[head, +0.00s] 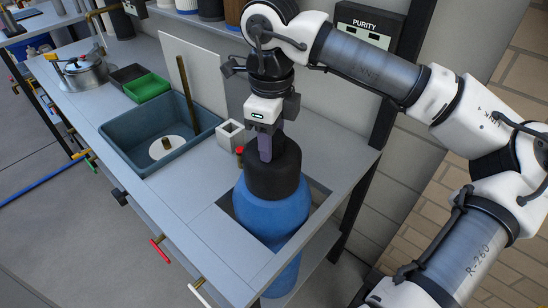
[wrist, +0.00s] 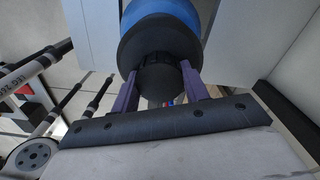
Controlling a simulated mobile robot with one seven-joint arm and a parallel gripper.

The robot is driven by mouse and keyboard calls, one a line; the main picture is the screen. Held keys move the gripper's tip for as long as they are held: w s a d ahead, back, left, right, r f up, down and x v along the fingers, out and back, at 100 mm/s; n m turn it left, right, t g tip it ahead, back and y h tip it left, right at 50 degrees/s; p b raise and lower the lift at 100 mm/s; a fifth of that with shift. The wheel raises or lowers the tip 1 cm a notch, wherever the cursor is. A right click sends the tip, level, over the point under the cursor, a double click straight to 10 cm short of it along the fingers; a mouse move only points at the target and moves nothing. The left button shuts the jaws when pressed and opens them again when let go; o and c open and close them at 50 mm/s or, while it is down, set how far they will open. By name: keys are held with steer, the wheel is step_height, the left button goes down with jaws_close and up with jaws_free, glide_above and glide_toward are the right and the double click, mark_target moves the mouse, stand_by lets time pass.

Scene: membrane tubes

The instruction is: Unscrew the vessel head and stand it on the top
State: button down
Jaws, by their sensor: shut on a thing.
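The blue vessel (head: 270,215) stands upright in a cutout of the bench top, its lower part showing below the top. The black vessel head (head: 275,183) sits on it, with a narrower black part on top. My gripper (head: 265,157) points down from above, its purple fingers at that narrow part. In the wrist view, my gripper (wrist: 160,72) has one finger on each side of the black head (wrist: 163,82) and is shut on it. The blue vessel (wrist: 158,8) shows beyond the head. I cannot tell whether the thread is engaged.
The grey bench top (head: 190,230) is clear left of the vessel. A blue-grey basin (head: 115,135) holds a white disc and a brown rod. A small whitish square holder (head: 230,133) stands beside the head, near a red knob (head: 239,150). A green tray (head: 147,88) and metal pot (head: 83,72) are farther left.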

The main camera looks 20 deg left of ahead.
steer(key=shift+w+r, duration=0.1)
steer(key=shift+r, duration=0.3)
steer(key=shift+r+p, duration=1.45)
steer(key=shift+r, duration=0.6)
steer(key=shift+r, duration=0.15)
